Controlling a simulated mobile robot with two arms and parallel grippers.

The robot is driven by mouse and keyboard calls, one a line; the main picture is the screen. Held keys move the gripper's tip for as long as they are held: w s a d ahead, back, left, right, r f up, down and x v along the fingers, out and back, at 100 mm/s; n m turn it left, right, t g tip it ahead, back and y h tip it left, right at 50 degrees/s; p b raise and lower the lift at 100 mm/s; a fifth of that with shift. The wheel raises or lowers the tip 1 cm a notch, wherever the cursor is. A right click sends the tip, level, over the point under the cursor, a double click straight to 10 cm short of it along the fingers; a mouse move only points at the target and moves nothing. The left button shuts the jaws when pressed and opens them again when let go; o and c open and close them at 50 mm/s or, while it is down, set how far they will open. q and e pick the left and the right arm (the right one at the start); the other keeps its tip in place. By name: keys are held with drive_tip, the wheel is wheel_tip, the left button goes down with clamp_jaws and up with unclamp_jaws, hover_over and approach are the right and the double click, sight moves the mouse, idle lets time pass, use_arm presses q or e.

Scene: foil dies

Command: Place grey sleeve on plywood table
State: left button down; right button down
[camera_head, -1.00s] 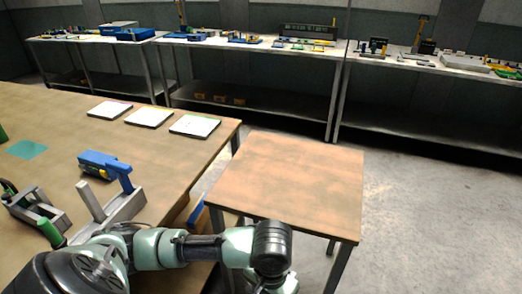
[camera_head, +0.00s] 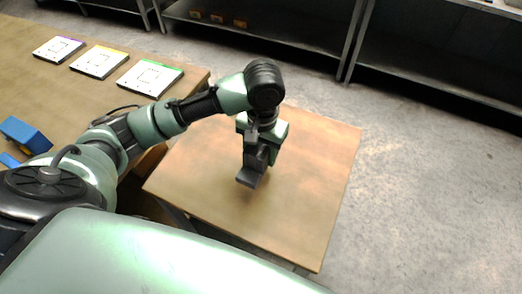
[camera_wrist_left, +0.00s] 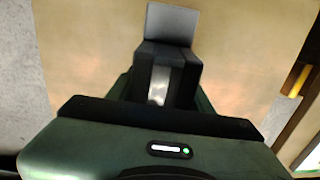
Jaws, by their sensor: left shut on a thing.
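The small plywood table (camera_head: 315,165) stands in the middle of the head view, its top bare apart from what my arm holds over it. My left gripper (camera_head: 258,158) points down over the table's middle and is shut on the grey sleeve (camera_head: 247,180). The sleeve's flat grey end also shows beyond the fingers in the left wrist view (camera_wrist_left: 171,24), with the tabletop behind it. The fingers hide part of the sleeve. I cannot tell whether the sleeve touches the tabletop. My right gripper is not in view.
A larger wooden workbench (camera_head: 35,80) stands at the left, bearing white panels (camera_head: 98,61) and a blue tool (camera_head: 25,134). Metal shelving (camera_head: 270,30) lines the back. The floor to the right of the plywood table is clear.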

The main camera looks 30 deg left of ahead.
use_arm(q)
drive_tip(key=w+r, duration=0.2)
drive_tip(key=r, duration=0.1)
drive_tip(key=w+r, duration=0.2)
drive_tip(key=r, duration=0.1)
drive_tip(key=w+a+r, duration=0.1)
drive_tip(key=w+r, duration=0.2)
drive_tip(key=shift+r, duration=0.65)
drive_tip(key=shift+w+f, duration=0.15)
drive_tip(key=shift+f, duration=0.25)
wheel_tip(320, 180, down, 19)
drive_tip(key=shift+w+r+p, duration=0.1)
drive_tip(key=shift+p, duration=0.45)
drive_tip(key=c, duration=0.6)
unclamp_jaws()
